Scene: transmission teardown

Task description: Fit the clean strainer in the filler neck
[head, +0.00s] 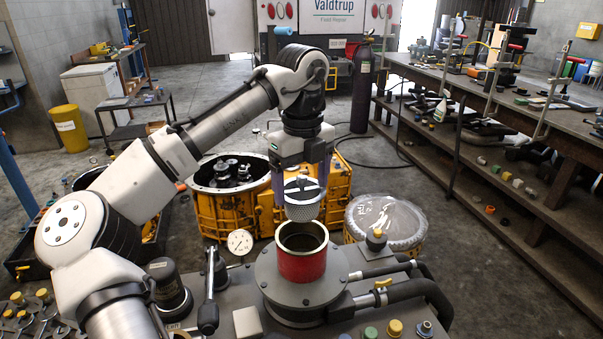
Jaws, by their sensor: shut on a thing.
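The strainer (302,208) is a light grey mesh cup with a paler rim and a bar across its top. My gripper (301,184) is shut on it and holds it upright, fingers pointing down. The filler neck (302,262) is a red open cylinder with a metallic rim, standing on a grey round flange in the foreground. The strainer hangs above the neck's mouth, roughly over its middle in this view. A small gap seems to show between them; the exact depth alignment cannot be told from this one view.
Hoses with a yellow valve (382,284) run right of the neck. A dark lever (209,290) and a gauge (240,242) stand to its left. A yellow transmission housing (225,212) is behind. A film-covered drum (385,222) stands at right, and a long workbench (500,95) lines the right side.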

